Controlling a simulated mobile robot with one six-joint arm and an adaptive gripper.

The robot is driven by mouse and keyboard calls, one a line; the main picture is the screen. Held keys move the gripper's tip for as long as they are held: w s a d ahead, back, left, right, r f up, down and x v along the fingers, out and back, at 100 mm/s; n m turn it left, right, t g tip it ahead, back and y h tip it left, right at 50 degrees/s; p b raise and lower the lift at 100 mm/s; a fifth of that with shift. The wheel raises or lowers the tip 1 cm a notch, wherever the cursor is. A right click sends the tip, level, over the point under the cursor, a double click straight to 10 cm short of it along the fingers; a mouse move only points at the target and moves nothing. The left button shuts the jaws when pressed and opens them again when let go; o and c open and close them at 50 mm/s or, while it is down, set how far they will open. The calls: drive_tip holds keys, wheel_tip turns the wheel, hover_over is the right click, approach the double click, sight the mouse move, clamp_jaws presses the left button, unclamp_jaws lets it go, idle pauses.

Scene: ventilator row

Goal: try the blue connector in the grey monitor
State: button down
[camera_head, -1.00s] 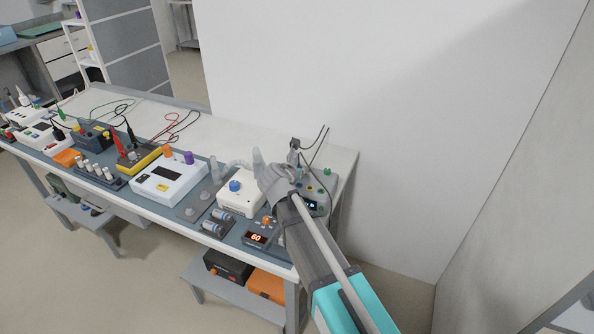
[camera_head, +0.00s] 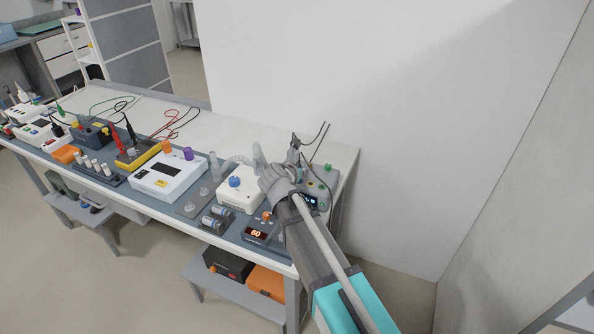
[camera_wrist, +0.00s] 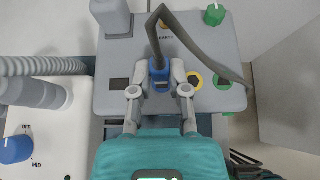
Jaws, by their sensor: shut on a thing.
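My gripper (camera_wrist: 159,82) is shut on the blue connector (camera_wrist: 158,75), with one grey finger on each side. A dark cable runs up from the connector across the wrist view. The grey monitor (camera_wrist: 215,45) lies under the gripper at the right end of the bench; part of it shows in the head view (camera_head: 325,175). On its face are a yellow-ringed socket (camera_wrist: 195,81) and a green-ringed socket (camera_wrist: 222,80) right of the connector. What lies under the connector is hidden, and I cannot tell whether it is seated or above the face.
Left of the monitor stands a white unit with a blue knob (camera_wrist: 14,150) and a ribbed grey hose (camera_wrist: 40,66). A grey block (camera_wrist: 112,18) and a green plug (camera_wrist: 214,14) rise from the monitor's far side. A wall (camera_head: 390,110) stands behind the bench.

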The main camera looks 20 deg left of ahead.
drive_tip(key=shift+f+b, duration=0.95)
idle(0.5)
idle(0.4)
drive_tip(key=c, duration=0.5)
unclamp_jaws()
drive_tip(key=shift+c, duration=0.2)
drive_tip(key=shift+r, duration=0.1)
